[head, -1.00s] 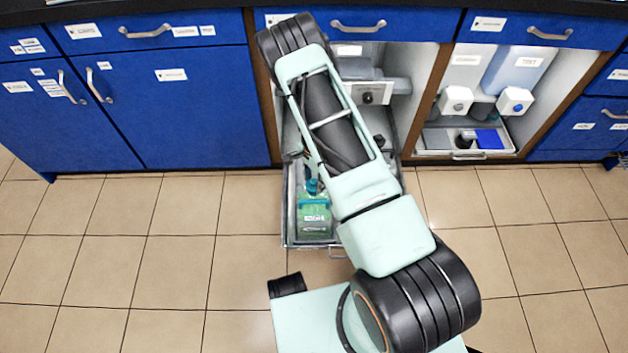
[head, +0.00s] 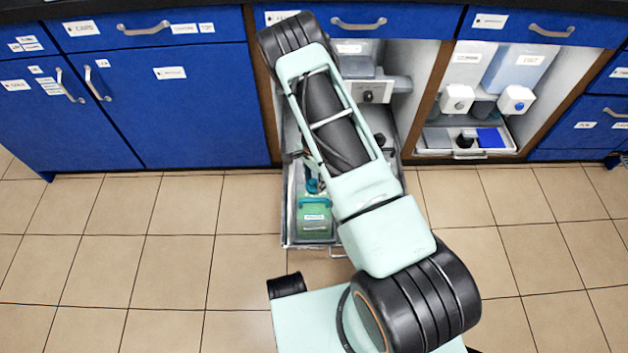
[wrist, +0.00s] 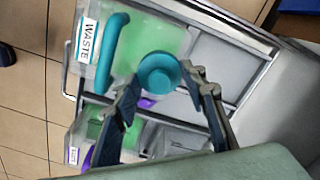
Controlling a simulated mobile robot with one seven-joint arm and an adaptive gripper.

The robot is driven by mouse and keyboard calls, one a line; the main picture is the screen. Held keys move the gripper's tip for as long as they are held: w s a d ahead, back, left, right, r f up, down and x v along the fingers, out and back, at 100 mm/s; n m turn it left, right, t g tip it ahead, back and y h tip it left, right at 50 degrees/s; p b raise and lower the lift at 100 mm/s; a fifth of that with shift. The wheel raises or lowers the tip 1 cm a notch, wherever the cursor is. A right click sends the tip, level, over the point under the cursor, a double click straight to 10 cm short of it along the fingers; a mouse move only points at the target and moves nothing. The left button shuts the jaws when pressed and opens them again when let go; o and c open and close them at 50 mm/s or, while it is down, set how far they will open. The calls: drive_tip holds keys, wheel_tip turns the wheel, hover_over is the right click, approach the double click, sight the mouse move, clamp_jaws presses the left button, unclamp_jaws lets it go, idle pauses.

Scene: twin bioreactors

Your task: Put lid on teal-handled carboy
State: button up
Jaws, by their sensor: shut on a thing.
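The teal-handled carboy (wrist: 152,32) holds green liquid and bears a WASTE label. Its teal handle (wrist: 110,52) is at the left in the wrist view. In the head view the carboy (head: 314,222) stands in the front of the pulled-out tray, left of my arm. My gripper (wrist: 160,76) is shut on the round teal lid (wrist: 158,73), which appears over the carboy's edge nearest the gripper. The lid hides what is beneath it, so I cannot tell whether it touches the neck.
A second carboy (wrist: 93,128) with green liquid and a purple handle stands close by in the wrist view. A small purple part (wrist: 147,103) shows near the left finger. Grey tray compartments (wrist: 218,65) lie to the right. Tile floor (head: 180,250) is clear left of the tray.

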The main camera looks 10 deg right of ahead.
drive_tip(key=shift+f, duration=0.1)
drive_tip(key=o, duration=1.4)
drive_tip(key=shift+r+p, duration=2)
drive_tip(key=shift+r, duration=1.05)
clamp_jaws()
drive_tip(key=shift+f, duration=0.1)
